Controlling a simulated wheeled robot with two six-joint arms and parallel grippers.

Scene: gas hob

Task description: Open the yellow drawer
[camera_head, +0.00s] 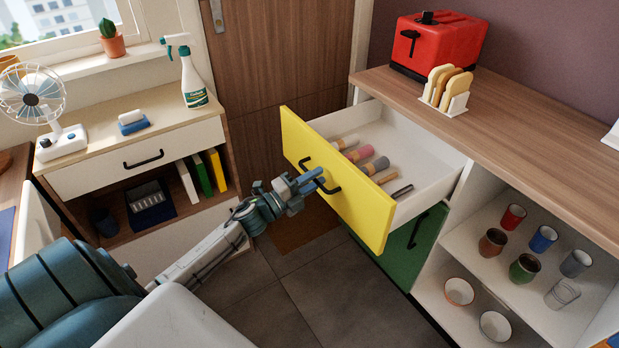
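The yellow drawer (362,205) stands pulled well out of the wooden-topped counter, and its white inside shows. Several cylindrical items (361,153) and a dark pen-like item lie in it. Its black handle (327,184) is on the yellow front. My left gripper (316,182) is at the handle, with its fingers around or against the bar. The fingers look close together, but the handle partly hides how they meet it. My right gripper is not in view.
A green drawer (410,243) sits shut below the yellow one. Open shelves with several cups (523,267) are at the right. A red toaster (438,44) and a toast rack (446,92) stand on the counter. Grey floor (330,290) lies clear below the drawer.

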